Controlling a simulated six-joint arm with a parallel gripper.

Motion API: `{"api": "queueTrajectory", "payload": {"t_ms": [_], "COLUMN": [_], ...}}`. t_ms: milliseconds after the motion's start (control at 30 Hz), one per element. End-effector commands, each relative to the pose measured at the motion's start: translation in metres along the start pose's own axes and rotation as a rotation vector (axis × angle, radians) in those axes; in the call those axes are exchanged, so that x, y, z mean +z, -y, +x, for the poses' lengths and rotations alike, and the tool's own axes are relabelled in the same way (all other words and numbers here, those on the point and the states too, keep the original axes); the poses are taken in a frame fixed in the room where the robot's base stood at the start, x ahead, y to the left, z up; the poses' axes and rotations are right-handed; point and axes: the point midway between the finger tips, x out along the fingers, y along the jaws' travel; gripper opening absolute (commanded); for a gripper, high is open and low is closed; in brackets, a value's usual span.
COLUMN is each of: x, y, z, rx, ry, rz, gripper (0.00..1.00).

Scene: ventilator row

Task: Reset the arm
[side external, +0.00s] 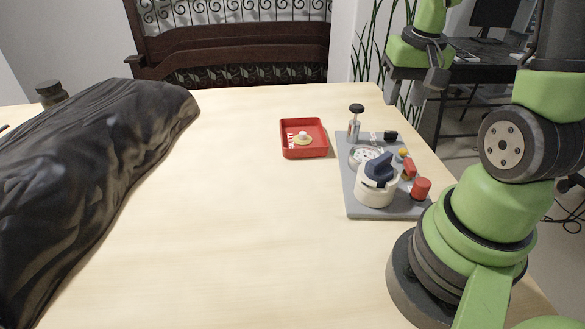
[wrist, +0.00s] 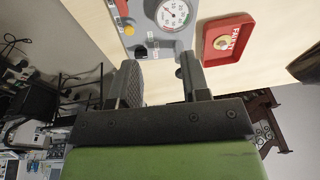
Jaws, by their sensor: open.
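My gripper (wrist: 160,66) shows in the wrist view with its two dark fingers apart and nothing between them. In the side view my gripper (side external: 437,78) is raised at the upper right, beyond the far end of the grey panel (side external: 352,204). The panel lies on the table near my base and carries a white round unit with a dark blue knob (side external: 380,170), a round gauge (wrist: 173,14), a red knob (side external: 421,188) and a black-topped post (side external: 355,115). My fingers are apart from the panel.
A red tray (side external: 304,155) with white lettering lies left of the panel and holds a yellow disc with a white centre (side external: 302,138). A dark draped cover (side external: 90,160) fills the table's left side. The table (side external: 240,230) is clear between cover and tray.

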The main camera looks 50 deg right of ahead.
Motion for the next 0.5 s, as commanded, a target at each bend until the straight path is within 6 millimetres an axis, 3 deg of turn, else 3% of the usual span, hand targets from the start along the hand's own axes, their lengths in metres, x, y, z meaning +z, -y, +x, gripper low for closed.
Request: {"api": "queueTrajectory", "payload": {"t_ms": [33, 200, 333, 500], "x": [0.006, 0.046, 0.087, 0.128], "y": [0.021, 0.073, 0.095, 0.103], "z": [-0.02, -0.074, -0.105, -0.128], "rx": [-0.029, -0.162, -0.289, -0.427], "ry": [-0.052, -0.175, -0.239, -0.275], "rz": [-0.053, -0.192, -0.294, -0.391], "gripper": [0.43, 0.43, 0.43, 0.43]}}
